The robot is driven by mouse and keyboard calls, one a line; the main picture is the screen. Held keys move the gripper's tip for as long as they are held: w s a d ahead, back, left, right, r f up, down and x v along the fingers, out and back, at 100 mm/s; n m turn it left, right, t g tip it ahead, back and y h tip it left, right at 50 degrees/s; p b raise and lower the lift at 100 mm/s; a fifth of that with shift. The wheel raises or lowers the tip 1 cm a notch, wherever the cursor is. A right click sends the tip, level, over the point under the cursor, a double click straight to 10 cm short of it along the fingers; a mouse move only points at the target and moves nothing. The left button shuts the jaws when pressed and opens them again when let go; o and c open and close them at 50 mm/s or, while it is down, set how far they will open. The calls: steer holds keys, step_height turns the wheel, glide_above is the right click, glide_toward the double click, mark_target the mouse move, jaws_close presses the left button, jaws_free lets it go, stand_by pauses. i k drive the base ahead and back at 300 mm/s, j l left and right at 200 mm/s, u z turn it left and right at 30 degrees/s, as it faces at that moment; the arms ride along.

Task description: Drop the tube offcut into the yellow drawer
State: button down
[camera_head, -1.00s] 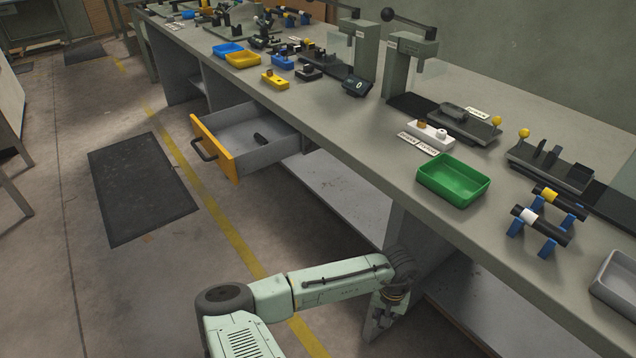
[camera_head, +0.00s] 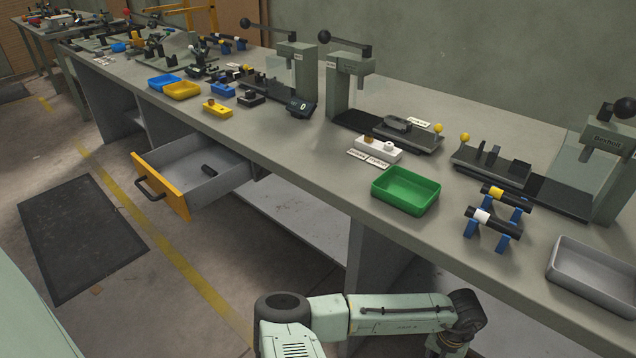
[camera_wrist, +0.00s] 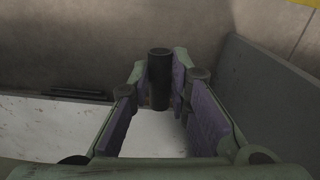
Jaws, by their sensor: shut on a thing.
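In the wrist view my gripper (camera_wrist: 160,68) is shut on a short black tube offcut (camera_wrist: 160,90), which stands upright between the purple-padded fingers. In the head view my gripper is mostly cut off by the bottom edge, below the bench top, and the tube cannot be made out there. The yellow drawer (camera_head: 161,186) has a yellow front with a dark handle and grey walls. It is pulled open under the bench at the left, apart from my arm.
The long bench top (camera_head: 290,150) carries a green tray (camera_head: 405,190), black tubes on blue stands (camera_head: 492,228), a grey tray (camera_head: 597,275) and several presses and fixtures. A bench support (camera_head: 375,262) stands between my arm and the drawer.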

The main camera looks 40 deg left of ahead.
mark_target(240, 157)
steer(key=j+z, duration=0.15)
steer(key=j, duration=0.15)
steer(key=k+j+z, duration=0.15)
steer(key=j, duration=0.2)
steer(key=k+j+z, duration=0.15)
steer(key=j, duration=0.15)
steer(key=k+j, duration=0.15)
steer(key=j, duration=0.25)
steer(key=k+j+z, duration=0.1)
steer(key=j, duration=0.25)
steer(key=k+j, duration=0.15)
steer(key=j, duration=0.25)
steer(key=k+j+z, duration=0.1)
steer(key=j, duration=0.25)
steer(key=k+j+z, duration=0.1)
steer(key=j, duration=0.25)
steer(key=k, duration=0.1)
